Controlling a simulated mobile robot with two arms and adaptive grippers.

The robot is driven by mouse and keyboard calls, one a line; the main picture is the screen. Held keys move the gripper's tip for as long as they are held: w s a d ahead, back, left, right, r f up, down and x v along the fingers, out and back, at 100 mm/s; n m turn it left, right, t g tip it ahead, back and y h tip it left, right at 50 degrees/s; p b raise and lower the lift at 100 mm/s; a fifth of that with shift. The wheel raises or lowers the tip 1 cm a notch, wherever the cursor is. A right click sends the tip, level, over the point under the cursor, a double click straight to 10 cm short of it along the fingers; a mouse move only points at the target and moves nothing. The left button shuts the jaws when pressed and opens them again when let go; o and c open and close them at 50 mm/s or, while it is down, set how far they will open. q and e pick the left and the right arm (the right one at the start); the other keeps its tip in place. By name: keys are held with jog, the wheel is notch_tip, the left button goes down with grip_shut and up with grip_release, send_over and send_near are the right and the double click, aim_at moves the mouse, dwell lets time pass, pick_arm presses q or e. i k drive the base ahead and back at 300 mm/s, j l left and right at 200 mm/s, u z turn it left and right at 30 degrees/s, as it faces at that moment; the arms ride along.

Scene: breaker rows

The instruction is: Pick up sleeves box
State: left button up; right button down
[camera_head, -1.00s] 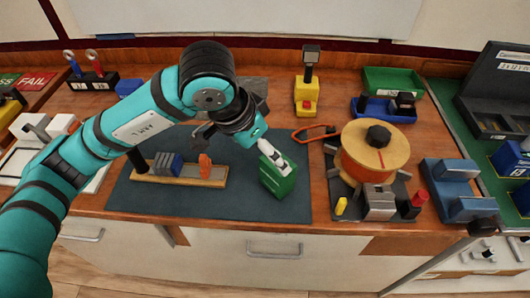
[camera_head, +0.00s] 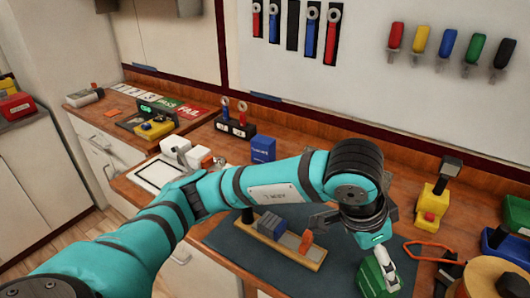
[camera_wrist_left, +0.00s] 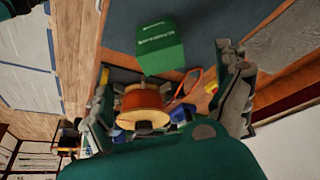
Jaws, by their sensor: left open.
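A green box (camera_head: 378,279) stands on the dark mat (camera_head: 262,262) at the bottom right of the head view, partly behind my left gripper (camera_head: 372,246). In the wrist view the green box (camera_wrist_left: 160,47) shows pale lettering too small to read. It lies beyond the spread fingers of my left gripper (camera_wrist_left: 168,80), which is open and holds nothing. A small blue box (camera_head: 263,149) with a pale label stands at the back of the bench. I cannot read which box is marked sleeves. My right gripper is not in view.
An orange spool (camera_head: 492,278), a yellow device (camera_head: 431,208) and an orange loop (camera_head: 430,250) are to the right. Tools hang on the wall board.

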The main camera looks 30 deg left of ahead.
aim_at(263, 147)
jog(key=i+j+z, duration=0.25)
jog(key=j, duration=0.65)
jog(key=j+z, duration=0.25)
jog(key=j, duration=0.6)
jog(key=k, duration=0.05)
